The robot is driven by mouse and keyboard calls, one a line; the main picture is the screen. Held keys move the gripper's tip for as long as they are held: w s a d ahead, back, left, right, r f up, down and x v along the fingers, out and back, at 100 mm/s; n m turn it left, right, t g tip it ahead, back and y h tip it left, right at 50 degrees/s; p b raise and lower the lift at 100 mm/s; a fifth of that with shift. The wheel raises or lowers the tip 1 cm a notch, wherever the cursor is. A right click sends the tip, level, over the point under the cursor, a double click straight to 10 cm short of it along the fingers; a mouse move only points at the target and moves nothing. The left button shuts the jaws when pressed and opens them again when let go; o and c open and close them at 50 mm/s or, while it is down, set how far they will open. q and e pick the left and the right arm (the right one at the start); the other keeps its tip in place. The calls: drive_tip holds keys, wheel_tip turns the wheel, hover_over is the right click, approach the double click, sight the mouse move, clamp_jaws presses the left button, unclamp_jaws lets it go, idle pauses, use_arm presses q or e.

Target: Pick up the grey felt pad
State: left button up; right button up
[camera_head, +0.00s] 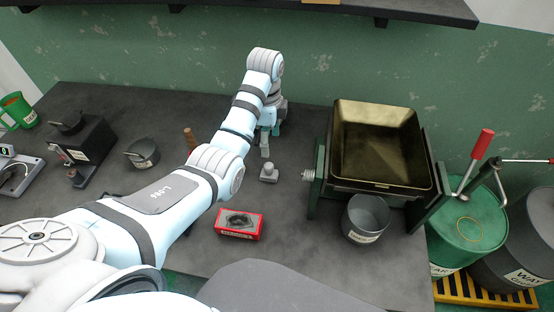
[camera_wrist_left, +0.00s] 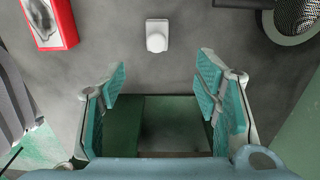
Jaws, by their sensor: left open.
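My left gripper (camera_head: 269,143) is open and empty above the back of the table, pointing down. In the left wrist view its teal pads (camera_wrist_left: 160,86) stand wide apart. Between and beyond them lie a dark green area and a greyish patch that I cannot identify. A small light grey piece (camera_head: 269,173) with a square base and a round knob stands on the table, on the near side of the gripper. It also shows in the left wrist view (camera_wrist_left: 157,36), outside the jaws. I cannot tell whether it is the felt pad; no flat grey pad is clearly visible.
A red box (camera_head: 239,224) lies nearer on the table. A dark grey pot (camera_head: 366,220) stands before a tilted brass-coloured pan (camera_head: 428,165) in a green frame at right. A small pot (camera_head: 143,154) and a black machine (camera_head: 91,145) stand at left. The grey tabletop between is mostly clear.

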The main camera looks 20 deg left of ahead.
sight(269, 165)
use_arm(q)
drive_tip(key=f+b, duration=0.1)
drive_tip(key=f, duration=0.1)
drive_tip(key=shift+s+f+b, duration=0.3)
drive_tip(key=shift+s+b, duration=0.05)
drive_tip(key=f, duration=0.1)
drive_tip(key=s+f, duration=0.1)
drive_tip(key=f, duration=0.1)
drive_tip(key=shift+f, duration=0.3)
drive_tip(key=f, duration=0.2)
drive_tip(key=f+b, duration=0.1)
drive_tip(key=f, duration=0.2)
drive_tip(key=w+f, duration=0.1)
drive_tip(key=f, duration=0.1)
drive_tip(key=shift+w+f, duration=0.1)
drive_tip(key=shift+f, duration=0.25)
drive_tip(key=shift+r, duration=0.1)
use_arm(e)
drive_tip(key=f, duration=0.1)
drive_tip(key=s+f, duration=0.1)
drive_tip(key=f, duration=0.1)
drive_tip(key=shift+s+f, duration=0.2)
drive_tip(key=shift+f, duration=0.1)
